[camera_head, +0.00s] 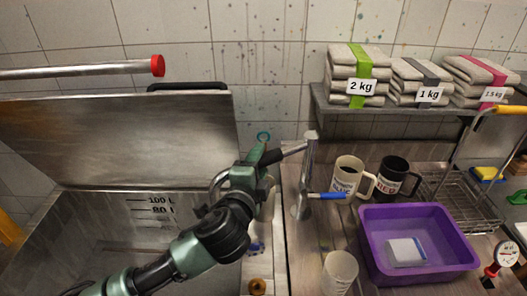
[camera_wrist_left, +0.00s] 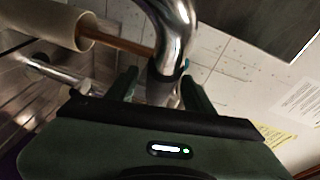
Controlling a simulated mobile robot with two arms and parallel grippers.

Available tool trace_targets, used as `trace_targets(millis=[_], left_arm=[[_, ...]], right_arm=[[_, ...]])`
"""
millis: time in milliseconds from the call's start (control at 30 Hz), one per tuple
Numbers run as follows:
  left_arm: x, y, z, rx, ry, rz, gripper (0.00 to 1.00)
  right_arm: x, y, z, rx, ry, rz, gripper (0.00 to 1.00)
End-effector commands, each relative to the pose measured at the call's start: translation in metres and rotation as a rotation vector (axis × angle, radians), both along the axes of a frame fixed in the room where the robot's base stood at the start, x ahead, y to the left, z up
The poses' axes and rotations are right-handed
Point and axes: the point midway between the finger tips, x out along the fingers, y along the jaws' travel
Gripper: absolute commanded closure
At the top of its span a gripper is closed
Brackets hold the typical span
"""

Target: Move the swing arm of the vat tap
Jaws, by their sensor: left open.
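The vat tap has an upright chrome post (camera_head: 306,175) on the counter beside the vat, with a blue-handled lever (camera_head: 327,195) pointing right. Its swing arm (camera_head: 292,150) runs left from the post's top towards the vat and is partly hidden by my gripper. My left gripper (camera_head: 262,157) reaches in from the lower left and is at the swing arm. In the left wrist view, a bent chrome pipe (camera_wrist_left: 172,35) comes down between the two open dark fingers of the left gripper (camera_wrist_left: 163,88). Contact with the fingers cannot be told. My right gripper is not in view.
The steel vat (camera_head: 110,215) has litre marks and a raised lid (camera_head: 110,130). A red-capped bar (camera_head: 157,66) is above.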

Motion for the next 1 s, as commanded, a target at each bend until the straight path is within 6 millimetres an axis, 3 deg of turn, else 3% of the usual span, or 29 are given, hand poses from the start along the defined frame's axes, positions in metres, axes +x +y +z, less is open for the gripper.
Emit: trace_targets(millis=[233, 600, 667, 800, 1000], left_arm=[[0.028, -0.007, -0.003, -0.001, 0.001, 0.001, 0.48], [0.034, -0.009, -0.005, -0.001, 0.0, 0.0, 0.48], [0.034, -0.009, -0.005, -0.001, 0.0, 0.0, 0.62], [0.033, -0.009, -0.005, -0.001, 0.001, 0.0, 1.0], [0.033, -0.009, -0.006, -0.001, 0.001, 0.0, 1.0]], right_arm=[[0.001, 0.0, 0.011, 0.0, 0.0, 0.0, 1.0], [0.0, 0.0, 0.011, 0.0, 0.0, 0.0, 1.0], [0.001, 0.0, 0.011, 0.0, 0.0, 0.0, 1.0], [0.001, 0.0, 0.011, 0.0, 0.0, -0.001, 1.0], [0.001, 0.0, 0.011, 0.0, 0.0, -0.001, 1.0]])
